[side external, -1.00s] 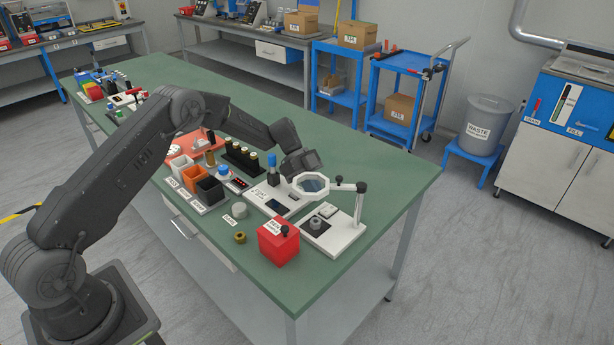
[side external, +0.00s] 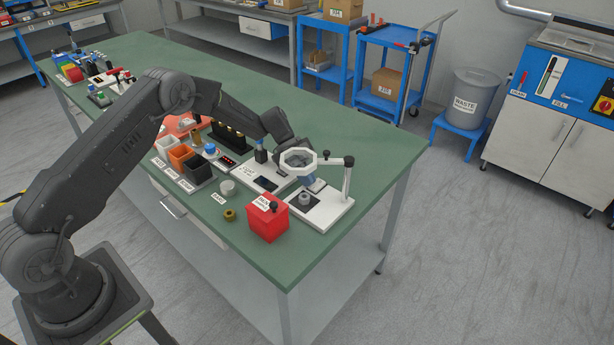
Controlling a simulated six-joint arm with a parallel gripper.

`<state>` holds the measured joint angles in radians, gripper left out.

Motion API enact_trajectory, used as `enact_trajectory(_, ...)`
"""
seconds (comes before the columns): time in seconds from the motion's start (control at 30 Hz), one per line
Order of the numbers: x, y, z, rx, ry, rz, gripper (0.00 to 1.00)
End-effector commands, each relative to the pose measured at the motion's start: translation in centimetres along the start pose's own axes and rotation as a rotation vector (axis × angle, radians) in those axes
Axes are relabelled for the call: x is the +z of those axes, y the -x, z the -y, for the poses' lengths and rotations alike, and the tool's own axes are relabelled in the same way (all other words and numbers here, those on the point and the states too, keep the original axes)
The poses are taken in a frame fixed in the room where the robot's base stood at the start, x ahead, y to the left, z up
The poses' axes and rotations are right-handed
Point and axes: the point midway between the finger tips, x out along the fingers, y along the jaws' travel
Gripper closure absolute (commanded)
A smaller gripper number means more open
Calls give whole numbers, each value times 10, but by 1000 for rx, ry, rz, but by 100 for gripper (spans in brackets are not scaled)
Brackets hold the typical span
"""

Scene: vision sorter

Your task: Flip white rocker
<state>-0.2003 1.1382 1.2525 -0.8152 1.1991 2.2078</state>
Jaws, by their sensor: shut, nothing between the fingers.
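A white base plate (side external: 334,207) with a post and a white ring (side external: 298,159) over it stands near the right end of the green table. My gripper (side external: 314,186) reaches down behind and below the ring, low over the back part of this plate. It is shut and empty. The white rocker's place is at the gripper's fingertips, and the rocker is mostly hidden there. I cannot tell whether the fingers touch it or which way it is tilted. A grey round knob (side external: 305,198) sits on the plate just in front of the gripper.
A red box (side external: 267,219) stands to the left in front of the plate. A brass ring (side external: 229,215) and a pale cup (side external: 228,188) are farther left. Another white device (side external: 262,177) stands close on the left. The table is clear to the right and behind.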

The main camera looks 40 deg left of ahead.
Motion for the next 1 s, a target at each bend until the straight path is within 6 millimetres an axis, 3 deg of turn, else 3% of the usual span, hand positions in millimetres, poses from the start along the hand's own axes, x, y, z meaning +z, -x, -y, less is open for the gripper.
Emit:
enact_trajectory(0.77,-5,1,13,7,2,1,100)
enact_trajectory(1.0,-4,26,14,3,1,1,100)
